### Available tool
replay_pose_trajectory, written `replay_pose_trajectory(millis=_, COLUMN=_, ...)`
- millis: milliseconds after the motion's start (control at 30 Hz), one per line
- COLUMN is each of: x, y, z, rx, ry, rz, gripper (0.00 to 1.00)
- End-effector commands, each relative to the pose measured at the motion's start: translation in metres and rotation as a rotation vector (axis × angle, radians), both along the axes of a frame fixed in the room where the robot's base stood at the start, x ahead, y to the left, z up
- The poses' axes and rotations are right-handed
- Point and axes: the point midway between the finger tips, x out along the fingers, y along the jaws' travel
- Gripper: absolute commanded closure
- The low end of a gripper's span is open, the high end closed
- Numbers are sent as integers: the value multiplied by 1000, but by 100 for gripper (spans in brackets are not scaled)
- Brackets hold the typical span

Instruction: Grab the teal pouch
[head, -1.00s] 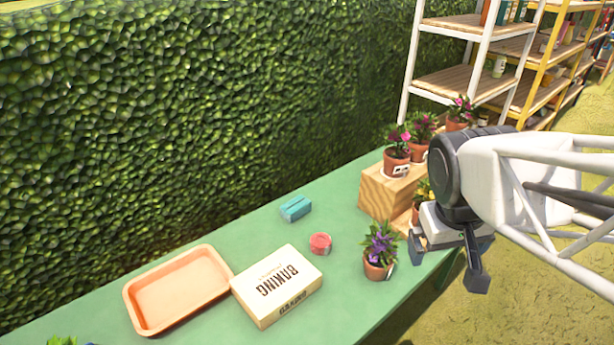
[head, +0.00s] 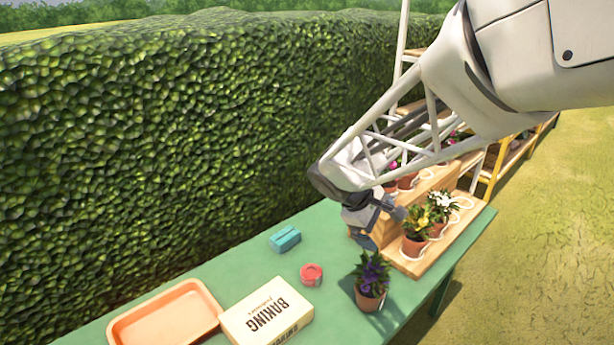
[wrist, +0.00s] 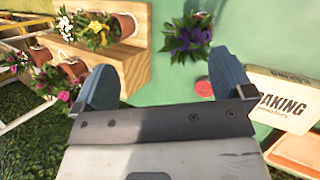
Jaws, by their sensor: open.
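The teal pouch (head: 285,239) lies on the green table (head: 240,268) near the hedge side in the head view. It is small and blocky, with nothing touching it. My gripper (head: 385,222) is above the table to the right of the pouch, beside the wooden plant stand. In the wrist view my gripper (wrist: 166,88) shows two blue-grey fingers spread apart with nothing between them. I cannot make out the pouch in the wrist view.
A red round tin (head: 311,274) and a purple-flowered pot (head: 371,282) stand near the pouch. A baking box (head: 268,312) and an orange tray (head: 165,318) lie in front. A wooden stand (head: 430,262) with flower pots is at right. The hedge (head: 170,150) borders the table.

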Motion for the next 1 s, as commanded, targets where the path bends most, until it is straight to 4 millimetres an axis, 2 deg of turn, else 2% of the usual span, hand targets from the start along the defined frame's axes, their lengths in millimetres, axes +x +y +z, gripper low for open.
replay_pose_trajectory(millis=100, x=23, y=16, z=-15, rx=-63, ry=33, rz=85, gripper=1)
replay_pose_trajectory(millis=500, x=96, y=79, z=-66, rx=-279, ry=127, rz=376, gripper=1)
replay_pose_trajectory(millis=767, x=136, y=129, z=-108, rx=-421, ry=184, rz=565, gripper=1)
replay_pose_trajectory(millis=1000, x=166, y=181, z=-152, rx=-553, ry=228, rz=741, gripper=1)
